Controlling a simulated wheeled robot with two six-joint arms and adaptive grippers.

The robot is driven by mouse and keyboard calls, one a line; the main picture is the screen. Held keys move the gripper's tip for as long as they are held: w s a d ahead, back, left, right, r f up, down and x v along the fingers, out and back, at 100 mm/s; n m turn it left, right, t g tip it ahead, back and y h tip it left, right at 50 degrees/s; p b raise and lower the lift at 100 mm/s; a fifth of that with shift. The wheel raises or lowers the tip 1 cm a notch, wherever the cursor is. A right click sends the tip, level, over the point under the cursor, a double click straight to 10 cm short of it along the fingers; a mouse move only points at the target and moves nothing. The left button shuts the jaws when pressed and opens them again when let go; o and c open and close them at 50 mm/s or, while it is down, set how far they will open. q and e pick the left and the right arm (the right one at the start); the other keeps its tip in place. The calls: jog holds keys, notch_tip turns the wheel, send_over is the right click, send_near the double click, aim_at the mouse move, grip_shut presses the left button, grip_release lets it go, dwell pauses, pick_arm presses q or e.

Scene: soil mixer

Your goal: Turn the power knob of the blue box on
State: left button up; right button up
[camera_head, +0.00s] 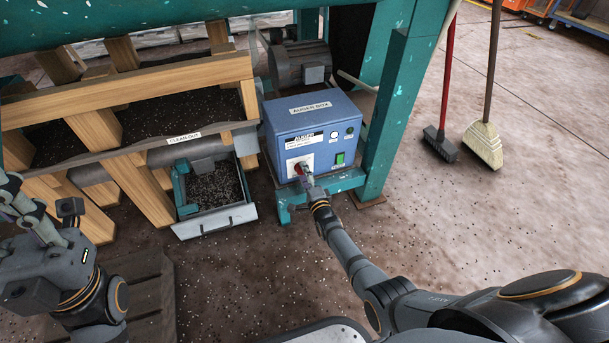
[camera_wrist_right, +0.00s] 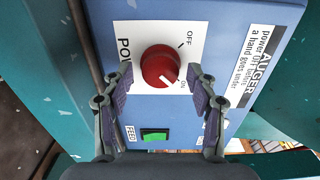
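The blue box (camera_head: 315,118), labelled AUGER BOX, sits under the teal frame in the head view. Its red power knob (camera_head: 301,168) is on the lower left of the front face, partly covered by my right gripper (camera_head: 306,181). In the right wrist view the knob (camera_wrist_right: 160,66) shows clearly, and its white mark points to the lower right, close to the ON label (camera_wrist_right: 183,85). My right gripper (camera_wrist_right: 160,84) is open, with a finger on each side of the knob and visible gaps. My left gripper (camera_head: 18,195) is at the left edge; its finger opening is unclear.
A green switch (camera_head: 340,158) labelled FEED is right of the knob. A teal leg (camera_head: 394,110) stands close to the box's right side. An open clean-out drawer (camera_head: 215,219) with soil juts out at left. Two brooms (camera_head: 440,142) stand at right on open floor.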

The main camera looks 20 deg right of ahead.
jog(key=s, duration=1.2)
jog(key=shift+d, duration=0.2)
